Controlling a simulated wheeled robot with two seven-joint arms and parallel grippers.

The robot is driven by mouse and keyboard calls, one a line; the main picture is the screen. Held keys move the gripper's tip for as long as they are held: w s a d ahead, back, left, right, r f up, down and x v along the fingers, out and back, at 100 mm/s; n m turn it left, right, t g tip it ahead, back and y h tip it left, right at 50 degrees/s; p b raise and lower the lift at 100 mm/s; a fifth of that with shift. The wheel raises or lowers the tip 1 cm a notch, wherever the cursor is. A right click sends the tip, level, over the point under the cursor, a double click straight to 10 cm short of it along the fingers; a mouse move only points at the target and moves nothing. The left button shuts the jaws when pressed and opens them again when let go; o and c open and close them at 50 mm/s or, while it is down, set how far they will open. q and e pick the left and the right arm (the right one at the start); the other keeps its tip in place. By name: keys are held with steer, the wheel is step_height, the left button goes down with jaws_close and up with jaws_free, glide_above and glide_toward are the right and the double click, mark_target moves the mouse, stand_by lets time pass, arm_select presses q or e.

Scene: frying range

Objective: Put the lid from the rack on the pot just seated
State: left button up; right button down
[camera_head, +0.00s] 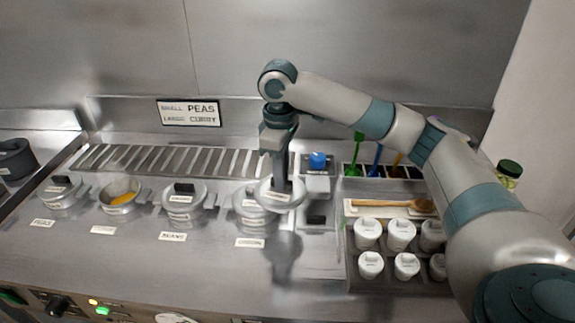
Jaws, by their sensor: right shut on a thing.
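My right gripper (281,183) points down and is shut on the dark knob of a round metal lid (290,202). The lid is held above the counter, overlapping the right side of the fourth pot (248,214) in the picture; I cannot tell whether they touch. The second pot (121,205) is uncovered, with yellow food inside. The first pot (58,207) and third pot (181,214) have lids with black knobs. A slatted metal rack (160,160) runs behind the pots. My left gripper is not in view.
A sign (189,112) on the back ledge reads small peas, large curry. A box with a blue knob (317,160) stands right of the lid. White-lidded jars (401,235) and colored utensils (376,160) sit further right. The front counter is clear.

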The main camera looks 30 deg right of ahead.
steer(key=s+a+f+m, duration=0.5)
steer(key=s+a+m, duration=0.2)
steer(key=s+a, duration=0.5)
steer(key=shift+s+a+m, duration=0.4)
steer(key=shift+s, duration=0.4)
steer(key=shift+f, duration=0.1)
